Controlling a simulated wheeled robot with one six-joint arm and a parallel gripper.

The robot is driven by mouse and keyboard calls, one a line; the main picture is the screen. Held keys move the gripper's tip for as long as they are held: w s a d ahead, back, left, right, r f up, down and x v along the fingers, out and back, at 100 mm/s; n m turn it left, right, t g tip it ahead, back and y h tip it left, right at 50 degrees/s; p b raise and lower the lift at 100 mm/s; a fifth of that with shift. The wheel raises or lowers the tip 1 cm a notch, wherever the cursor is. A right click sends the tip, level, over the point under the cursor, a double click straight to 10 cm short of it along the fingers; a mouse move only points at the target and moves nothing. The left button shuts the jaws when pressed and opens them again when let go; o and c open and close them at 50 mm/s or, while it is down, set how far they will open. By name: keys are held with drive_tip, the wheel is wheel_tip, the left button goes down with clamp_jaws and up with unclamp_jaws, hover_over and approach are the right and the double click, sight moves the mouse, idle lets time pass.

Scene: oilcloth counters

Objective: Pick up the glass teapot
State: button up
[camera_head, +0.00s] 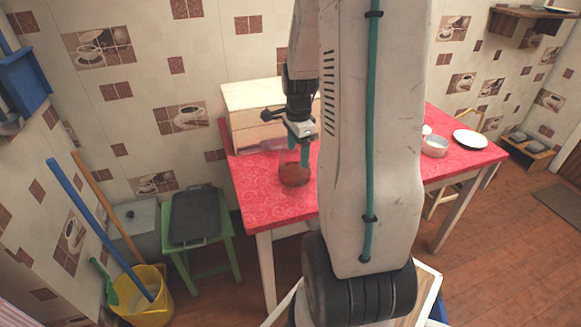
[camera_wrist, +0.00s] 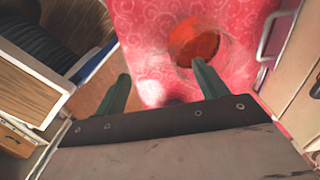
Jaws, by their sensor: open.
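A round see-through vessel with reddish-brown contents, which looks like the glass teapot (camera_head: 294,175), stands on the red patterned table (camera_head: 262,200) near its front left part. It also shows in the wrist view (camera_wrist: 197,44) at the upper middle, beyond the tip of the right finger. Its spout and handle are not clear. My gripper (camera_head: 304,156) points down just above and behind it in the head view. The two green fingers are apart in the wrist view (camera_wrist: 160,75), with nothing between them but tabletop and floor behind.
A bowl (camera_head: 434,146) and a white plate (camera_head: 470,140) sit at the right. A green stool (camera_head: 205,232) and a yellow bucket (camera_head: 145,305) stand left of the table.

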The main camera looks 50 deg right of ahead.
sight(303, 172)
drive_tip(key=shift+m, duration=0.4)
drive_tip(key=f, duration=0.3)
drive_tip(key=s+f, duration=0.1)
drive_tip(key=f, duration=0.2)
drive_tip(key=d+f, duration=0.1)
drive_tip(key=f, duration=0.2)
drive_tip(key=shift+s+d, duration=0.1)
drive_tip(key=shift+s, duration=0.05)
drive_tip(key=shift+r, duration=0.1)
clamp_jaws()
